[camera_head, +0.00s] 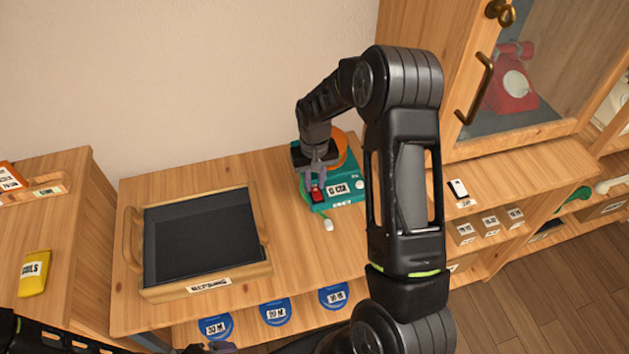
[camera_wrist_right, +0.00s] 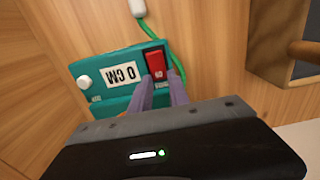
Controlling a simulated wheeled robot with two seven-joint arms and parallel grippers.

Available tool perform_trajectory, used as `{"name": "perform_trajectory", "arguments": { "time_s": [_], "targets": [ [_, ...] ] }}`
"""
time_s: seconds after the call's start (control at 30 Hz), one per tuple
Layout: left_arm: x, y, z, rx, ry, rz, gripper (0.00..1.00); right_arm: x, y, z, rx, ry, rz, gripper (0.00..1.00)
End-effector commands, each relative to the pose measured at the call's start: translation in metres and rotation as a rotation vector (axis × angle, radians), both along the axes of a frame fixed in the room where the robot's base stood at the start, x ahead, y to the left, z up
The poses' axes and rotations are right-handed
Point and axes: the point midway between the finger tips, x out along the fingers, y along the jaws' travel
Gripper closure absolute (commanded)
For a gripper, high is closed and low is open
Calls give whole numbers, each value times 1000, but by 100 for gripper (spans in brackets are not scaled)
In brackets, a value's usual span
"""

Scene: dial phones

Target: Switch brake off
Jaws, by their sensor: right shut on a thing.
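A teal device (camera_head: 345,186) stands on the wooden counter against the wall, with an orange round part behind it. Its front holds a red switch (camera_head: 317,193), a white label and a white knob (camera_head: 360,184). The red switch (camera_wrist_right: 156,62) also shows in the right wrist view, beside the label (camera_wrist_right: 121,74). My right gripper (camera_head: 313,183) reaches down from above, its two purple-grey fingers (camera_wrist_right: 161,80) shut on the near end of the red switch. Part of my left gripper (camera_head: 210,348) shows at the bottom edge, and its fingers are not clear.
A wooden tray (camera_head: 150,291) with a dark inside stands left of the device. A green cord ends in a white plug (camera_head: 328,225) on the counter. A yellow packet (camera_head: 34,272) lies far left. A red phone (camera_head: 512,85) stands behind glass. Blue discs (camera_head: 275,312) sit below.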

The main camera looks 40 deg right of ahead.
Motion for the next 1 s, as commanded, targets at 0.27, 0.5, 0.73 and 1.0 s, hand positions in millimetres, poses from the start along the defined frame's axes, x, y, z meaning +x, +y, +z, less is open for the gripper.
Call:
{"name": "perform_trajectory", "arguments": {
  "time_s": [0.27, 0.5, 0.73, 1.0],
  "targets": [
    [0, 0, 0, 0, 0, 0, 0, 0, 0, 0, 0, 0, 0, 100],
    [0, 0, -15, 0, -1, 0, 0, -2, 1, -2, -24, -67, 2, 100],
    [0, 0, -27, 0, -1, 0, 0, -5, 2, 2, -53, -154, 1, 100],
    [0, 0, -25, 0, -1, 0, 0, -5, 2, 3, -53, -153, 0, 75]
  ]
}}
